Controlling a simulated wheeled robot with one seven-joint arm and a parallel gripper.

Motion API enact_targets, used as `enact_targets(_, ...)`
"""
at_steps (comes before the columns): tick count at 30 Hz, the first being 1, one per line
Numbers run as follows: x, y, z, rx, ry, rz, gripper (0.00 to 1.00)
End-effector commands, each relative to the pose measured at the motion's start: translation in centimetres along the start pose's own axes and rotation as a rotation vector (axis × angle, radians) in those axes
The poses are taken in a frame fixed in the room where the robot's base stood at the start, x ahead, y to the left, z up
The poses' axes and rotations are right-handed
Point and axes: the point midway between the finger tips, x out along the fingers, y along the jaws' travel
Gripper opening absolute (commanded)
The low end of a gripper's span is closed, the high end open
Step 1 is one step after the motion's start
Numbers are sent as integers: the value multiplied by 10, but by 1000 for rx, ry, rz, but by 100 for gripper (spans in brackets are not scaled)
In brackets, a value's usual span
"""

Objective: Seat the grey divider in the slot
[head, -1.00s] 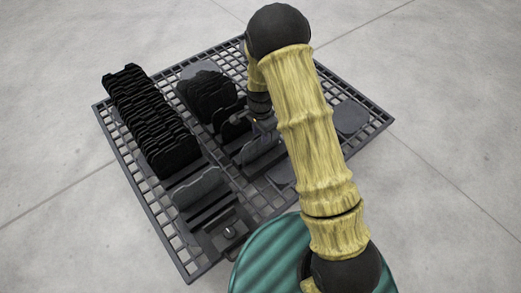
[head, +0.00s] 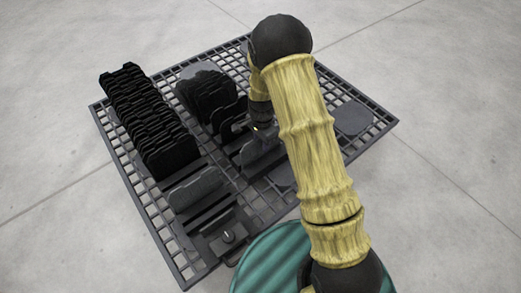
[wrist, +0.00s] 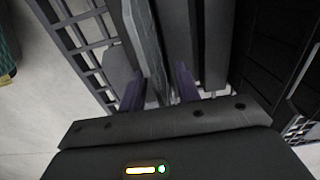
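A grey divider (head: 263,155) stands upright near the middle of the dark grid table, below my gripper (head: 262,138). In the wrist view the grey divider (wrist: 150,45) rises between the two dark purple fingers of my gripper (wrist: 160,92). The fingers are spread, with a visible gap between the plate and the right finger. I cannot tell whether the left finger touches it. Another grey plate (head: 197,187) stands in a dark slotted holder at the front left. My arm hides part of the table's right side, and the lower edge of the divider is hidden.
A long row of black plates (head: 150,120) stands at the left of the grid table (head: 187,270). More black plates (head: 210,95) stand behind my gripper. A small box with a knob (head: 228,238) is at the front corner.

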Motion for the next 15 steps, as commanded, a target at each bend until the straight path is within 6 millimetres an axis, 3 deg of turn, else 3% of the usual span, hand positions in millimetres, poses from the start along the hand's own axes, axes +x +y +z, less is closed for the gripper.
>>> enact_targets(11, -1, -1, 3, -6, 0, 0, 33)
enact_targets(15, -1, -2, 4, -7, 0, 0, 5)
